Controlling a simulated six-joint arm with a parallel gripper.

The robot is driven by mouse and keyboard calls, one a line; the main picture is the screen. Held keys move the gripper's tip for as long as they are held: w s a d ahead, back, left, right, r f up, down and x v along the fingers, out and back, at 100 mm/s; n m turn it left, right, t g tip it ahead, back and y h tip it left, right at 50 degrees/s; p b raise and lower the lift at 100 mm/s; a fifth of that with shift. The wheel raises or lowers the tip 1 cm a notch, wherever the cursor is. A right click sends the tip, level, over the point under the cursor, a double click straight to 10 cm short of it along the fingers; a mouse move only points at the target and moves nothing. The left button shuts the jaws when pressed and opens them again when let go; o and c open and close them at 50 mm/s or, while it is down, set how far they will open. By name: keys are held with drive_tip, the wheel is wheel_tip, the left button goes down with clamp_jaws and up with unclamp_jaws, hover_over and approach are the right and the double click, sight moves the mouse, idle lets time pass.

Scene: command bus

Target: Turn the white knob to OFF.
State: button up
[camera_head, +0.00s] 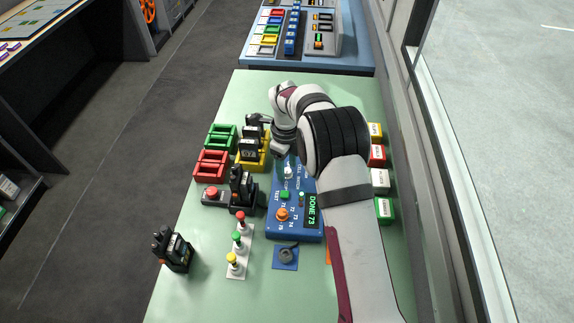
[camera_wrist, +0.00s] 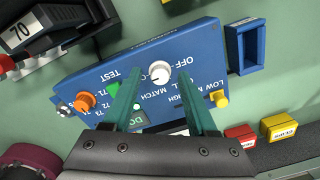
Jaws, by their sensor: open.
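The white knob (camera_wrist: 159,72) is on the upper part of a blue panel box (camera_wrist: 205,45); it also shows as a small white spot in the head view (camera_head: 288,172). In the head view my arm hides most of the gripper.
The same box has an orange knob (camera_wrist: 86,102), a green button (camera_wrist: 113,90), a yellow button (camera_wrist: 220,98) and a display (camera_head: 313,209) reading DONE 73. A blue open holder (camera_wrist: 247,47) is beside it. Black relay-like blocks (camera_head: 241,184) and red and green trays (camera_head: 222,138) stand left.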

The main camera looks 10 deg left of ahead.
clamp_jaws()
idle(0.3)
